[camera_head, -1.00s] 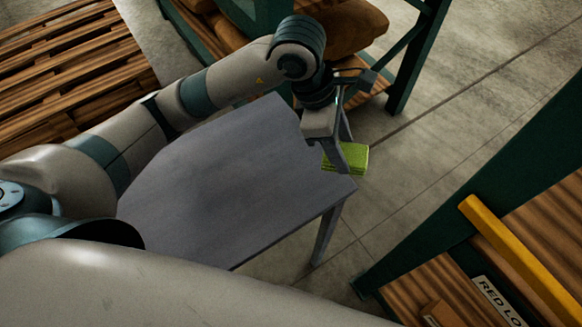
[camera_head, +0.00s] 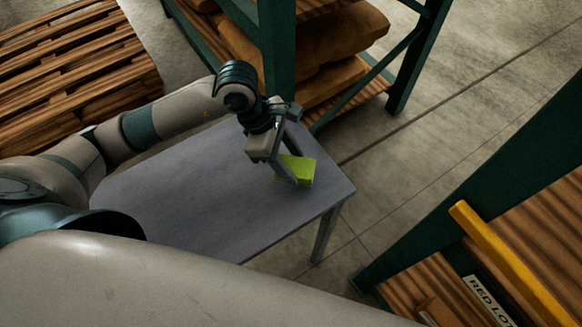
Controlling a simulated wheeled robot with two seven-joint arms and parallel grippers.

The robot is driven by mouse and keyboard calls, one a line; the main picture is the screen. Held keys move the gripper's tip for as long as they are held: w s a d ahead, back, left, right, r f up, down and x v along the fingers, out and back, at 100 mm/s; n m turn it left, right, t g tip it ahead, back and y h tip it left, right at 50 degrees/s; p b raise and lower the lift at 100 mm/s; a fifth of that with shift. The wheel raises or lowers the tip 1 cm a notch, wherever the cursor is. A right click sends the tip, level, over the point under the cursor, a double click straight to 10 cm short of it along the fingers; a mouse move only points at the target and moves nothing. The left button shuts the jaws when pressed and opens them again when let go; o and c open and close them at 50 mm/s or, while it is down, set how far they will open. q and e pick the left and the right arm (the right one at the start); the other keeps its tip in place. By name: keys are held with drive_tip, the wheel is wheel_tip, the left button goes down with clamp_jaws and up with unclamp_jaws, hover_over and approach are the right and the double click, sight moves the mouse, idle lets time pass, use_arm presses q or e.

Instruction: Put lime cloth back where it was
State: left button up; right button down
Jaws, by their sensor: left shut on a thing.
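The lime cloth (camera_head: 300,168) is a small folded yellow-green block in the head view. My left gripper (camera_head: 284,176) is shut on it, with the fingers covering its left part. The cloth is over the right part of the grey table (camera_head: 190,205), inside its right edge. I cannot tell whether its underside touches the table top. My right gripper is not in view.
A green rack (camera_head: 279,60) with brown sacks (camera_head: 340,35) stands behind the table. Wooden pallets (camera_head: 75,70) are at the upper left. A green-framed shelf with a yellow bar (camera_head: 510,265) is at the lower right. Bare floor lies right of the table.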

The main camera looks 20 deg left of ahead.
sight(288, 165)
use_arm(q)
drive_tip(key=shift+f+p, duration=0.95)
drive_tip(key=shift+f, duration=1.05)
drive_tip(key=shift+f, duration=0.1)
drive_tip(key=o, duration=0.9)
drive_tip(key=shift+o, duration=0.2)
drive_tip(key=shift+r, duration=0.2)
